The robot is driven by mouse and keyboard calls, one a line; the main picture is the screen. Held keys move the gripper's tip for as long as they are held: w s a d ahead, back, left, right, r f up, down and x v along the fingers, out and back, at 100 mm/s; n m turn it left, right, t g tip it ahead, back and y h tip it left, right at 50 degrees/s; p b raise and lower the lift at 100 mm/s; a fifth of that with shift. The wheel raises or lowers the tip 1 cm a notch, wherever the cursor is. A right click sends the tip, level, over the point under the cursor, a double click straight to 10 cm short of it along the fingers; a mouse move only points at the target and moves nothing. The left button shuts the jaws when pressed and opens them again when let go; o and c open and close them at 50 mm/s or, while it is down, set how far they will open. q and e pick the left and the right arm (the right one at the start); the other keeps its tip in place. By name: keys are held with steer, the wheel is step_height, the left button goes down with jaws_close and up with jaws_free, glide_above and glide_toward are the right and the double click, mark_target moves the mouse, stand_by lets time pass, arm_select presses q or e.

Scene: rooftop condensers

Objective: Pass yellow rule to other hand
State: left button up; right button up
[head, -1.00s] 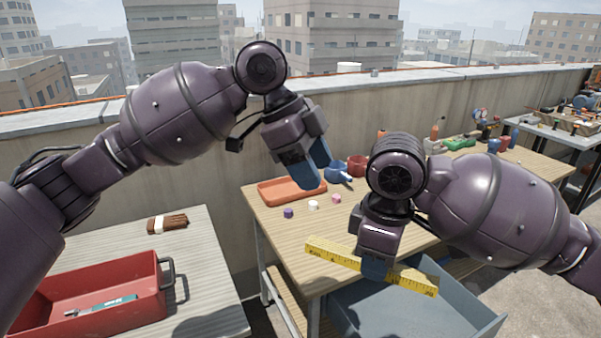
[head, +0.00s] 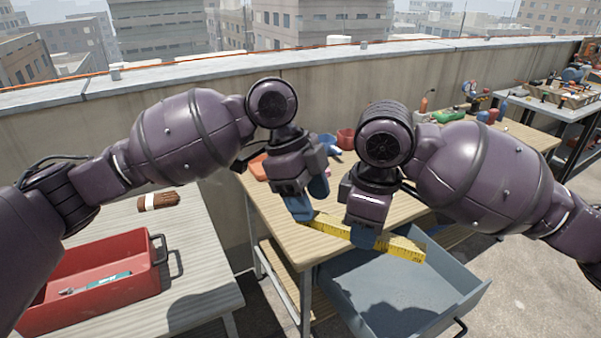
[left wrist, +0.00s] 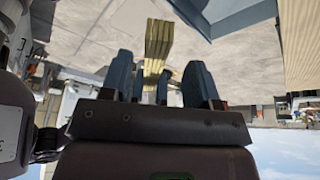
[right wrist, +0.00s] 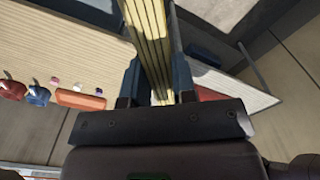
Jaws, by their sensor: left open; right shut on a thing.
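The yellow rule (head: 403,247) is held level over the blue-grey open drawer or tray, beyond the wooden bench's front edge. My right gripper (head: 362,240) is shut on it near its middle; the rule also runs between the fingers in the right wrist view (right wrist: 148,35). My left gripper (head: 311,205) is open at the rule's left end, with its fingers around or just beside that end. In the left wrist view the rule (left wrist: 158,42) lies between the two open fingers (left wrist: 161,75). I cannot tell whether either left finger touches it.
The blue-grey drawer (head: 455,290) lies below the grippers. The wooden bench (head: 262,207) carries an orange tray (head: 257,168) and red and blue cups behind the grippers. At left, a table holds a red toolbox (head: 95,305) and a brown bundle (head: 158,201). A parapet wall stands behind.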

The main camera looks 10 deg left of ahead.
arm_select(q)
steer(key=shift+x, duration=1.3)
steer(key=c, duration=1)
arm_select(e)
steer(key=o, duration=1)
